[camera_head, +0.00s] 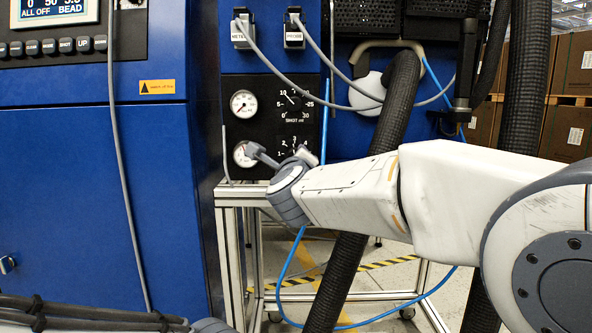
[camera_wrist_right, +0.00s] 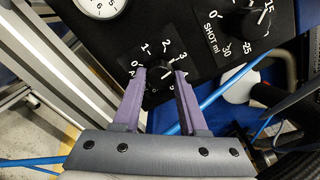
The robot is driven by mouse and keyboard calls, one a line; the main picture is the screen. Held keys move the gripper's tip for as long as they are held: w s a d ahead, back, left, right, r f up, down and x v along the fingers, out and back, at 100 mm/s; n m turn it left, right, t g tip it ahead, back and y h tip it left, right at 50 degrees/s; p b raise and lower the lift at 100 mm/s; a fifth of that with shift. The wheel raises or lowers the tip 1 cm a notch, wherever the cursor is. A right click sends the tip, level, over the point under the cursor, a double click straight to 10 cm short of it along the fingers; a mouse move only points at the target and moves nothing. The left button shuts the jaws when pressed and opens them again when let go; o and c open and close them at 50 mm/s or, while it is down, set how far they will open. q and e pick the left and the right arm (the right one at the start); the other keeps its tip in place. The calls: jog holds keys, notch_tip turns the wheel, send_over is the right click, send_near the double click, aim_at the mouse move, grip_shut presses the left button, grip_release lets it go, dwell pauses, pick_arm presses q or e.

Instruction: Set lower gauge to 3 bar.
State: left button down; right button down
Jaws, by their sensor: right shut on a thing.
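The lower gauge (camera_head: 243,154) is a round white dial on the black panel, partly covered by my right gripper in the head view. Its edge also shows at the top of the wrist view (camera_wrist_right: 101,5); I cannot read its needle. The lower black knob (camera_wrist_right: 161,68), with a printed scale around it, sits beside the gauge. My right gripper (camera_wrist_right: 161,74) has its two purple fingers on either side of this knob and is shut on it. The knob's pointer is hidden. In the head view the right gripper (camera_head: 266,154) reaches the panel from the right. My left gripper is not in view.
Above are an upper gauge (camera_head: 243,103) and the SHOT ml knob (camera_head: 294,100). Grey cables, a blue hose (camera_head: 325,120) and thick black hoses (camera_head: 392,105) hang close to my right arm. An aluminium frame (camera_head: 230,250) stands below the panel.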

jog(key=shift+f+m+b, duration=0.15)
jog(key=shift+m+b, duration=0.3)
jog(key=shift+m, duration=0.25)
jog(key=shift+c, duration=2.3)
grip_release()
